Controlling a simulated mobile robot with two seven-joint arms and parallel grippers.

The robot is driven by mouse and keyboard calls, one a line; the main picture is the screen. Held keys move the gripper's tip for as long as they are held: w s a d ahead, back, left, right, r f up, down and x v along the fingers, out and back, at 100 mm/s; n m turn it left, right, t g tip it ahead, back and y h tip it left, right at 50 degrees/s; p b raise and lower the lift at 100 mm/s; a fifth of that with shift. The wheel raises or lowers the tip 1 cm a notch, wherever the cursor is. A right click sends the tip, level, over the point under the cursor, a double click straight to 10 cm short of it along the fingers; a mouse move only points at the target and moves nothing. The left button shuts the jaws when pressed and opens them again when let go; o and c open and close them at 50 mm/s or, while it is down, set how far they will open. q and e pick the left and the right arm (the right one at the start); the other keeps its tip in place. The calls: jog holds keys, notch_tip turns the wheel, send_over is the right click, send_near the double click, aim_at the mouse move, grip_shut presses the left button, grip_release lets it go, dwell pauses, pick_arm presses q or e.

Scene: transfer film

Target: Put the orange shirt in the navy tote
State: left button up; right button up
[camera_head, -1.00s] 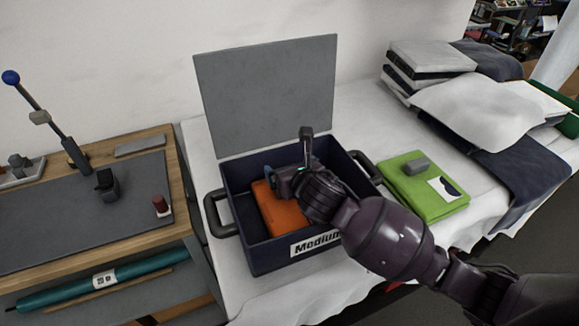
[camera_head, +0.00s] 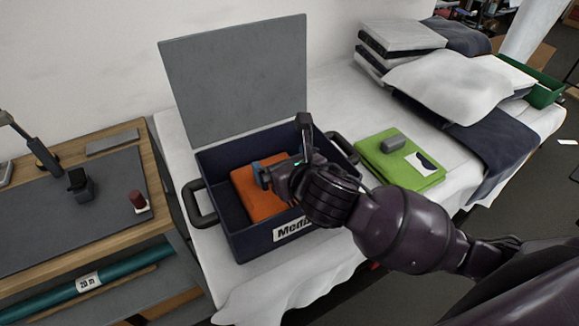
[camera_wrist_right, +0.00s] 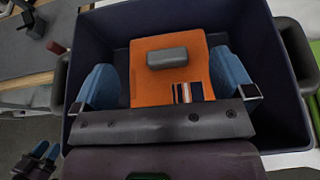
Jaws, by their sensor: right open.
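The orange shirt (camera_head: 258,196) lies folded inside the navy tote (camera_head: 252,243), with a grey block (camera_wrist_right: 167,57) and a striped label on it in the right wrist view. The shirt also shows there (camera_wrist_right: 150,90), lying flat inside the tote (camera_wrist_right: 108,28). My right gripper (camera_head: 268,172) is over the tote. In the wrist view its two blue fingers (camera_wrist_right: 168,84) are spread apart on either side of the shirt, and nothing is held between them. In the head view the gripper hides part of the shirt.
The tote's grey lid (camera_head: 240,85) stands open at the back. A folded green shirt (camera_head: 400,160) lies right of the tote, with stacked white and navy cloth (camera_head: 450,85) behind it. A workbench (camera_head: 110,190) stands to the left.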

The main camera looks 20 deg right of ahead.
jog(key=shift+v, duration=1.45)
